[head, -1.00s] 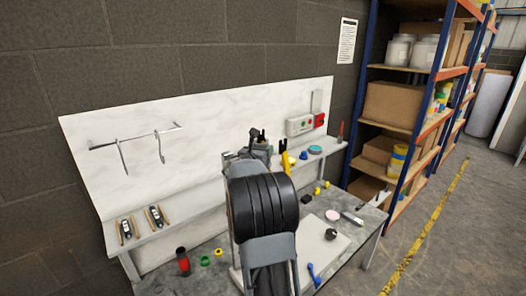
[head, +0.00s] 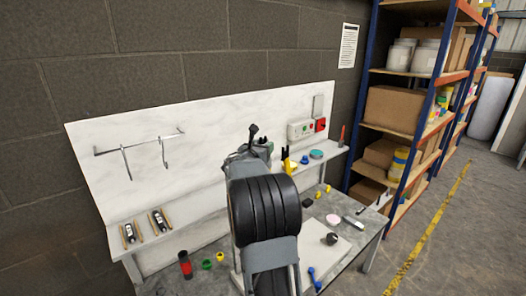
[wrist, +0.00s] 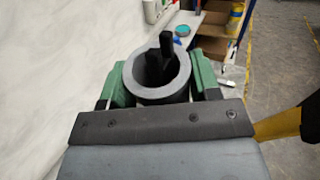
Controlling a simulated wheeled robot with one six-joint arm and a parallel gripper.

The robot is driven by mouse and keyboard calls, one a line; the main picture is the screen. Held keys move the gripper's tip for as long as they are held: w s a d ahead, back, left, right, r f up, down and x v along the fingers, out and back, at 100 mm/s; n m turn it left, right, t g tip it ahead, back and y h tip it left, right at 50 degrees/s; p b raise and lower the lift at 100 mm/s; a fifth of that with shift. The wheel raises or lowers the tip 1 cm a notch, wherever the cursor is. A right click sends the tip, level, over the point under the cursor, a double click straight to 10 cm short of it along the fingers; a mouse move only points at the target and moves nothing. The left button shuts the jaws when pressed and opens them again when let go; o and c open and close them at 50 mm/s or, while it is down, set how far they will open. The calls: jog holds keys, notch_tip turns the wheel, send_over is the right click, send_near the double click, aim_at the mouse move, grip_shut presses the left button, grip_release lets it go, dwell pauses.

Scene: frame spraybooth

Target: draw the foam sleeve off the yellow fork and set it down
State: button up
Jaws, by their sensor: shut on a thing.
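In the wrist view my gripper (wrist: 159,95) has its green pads on both sides of a grey, hollow round sleeve (wrist: 185,92). It is shut on this foam sleeve. A black pronged piece (wrist: 166,42) shows inside the sleeve's opening and sticks past its rim; I cannot tell what it belongs to. A yellow part (wrist: 280,127) with a dark end lies right of the gripper, apart from the sleeve. In the head view the yellow fork (head: 286,160) stands right of my gripper. My arm hides most of the sleeve there.
A shelf against the white back panel (head: 90,165) carries two small dark devices (head: 144,227) at left and a teal disc (head: 316,154) at right. Below, the bench holds a red-and-black cylinder (head: 185,264) and a pale board (head: 325,245). Hooks hang at left.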

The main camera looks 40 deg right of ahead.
dwell(0.4)
jog(key=shift+r, duration=0.2)
jog(key=shift+a+r+p, duration=0.15)
jog(key=shift+r+p, duration=0.75)
jog(key=shift+r, duration=0.5)
jog(key=shift+a+r+p, duration=0.1)
jog(key=shift+r+p, duration=0.8)
jog(key=shift+r, duration=0.45)
jog(key=shift+r, duration=0.15)
jog(key=shift+a+r+p, duration=0.2)
jog(key=shift+r+p, duration=1)
jog(key=shift+r, duration=0.4)
jog(key=shift+s+a+r, duration=0.1)
jog(key=shift+r, duration=0.1)
jog(key=shift+f, duration=0.15)
jog(key=shift+r+p, duration=0.35)
jog(key=shift+r, duration=1.5)
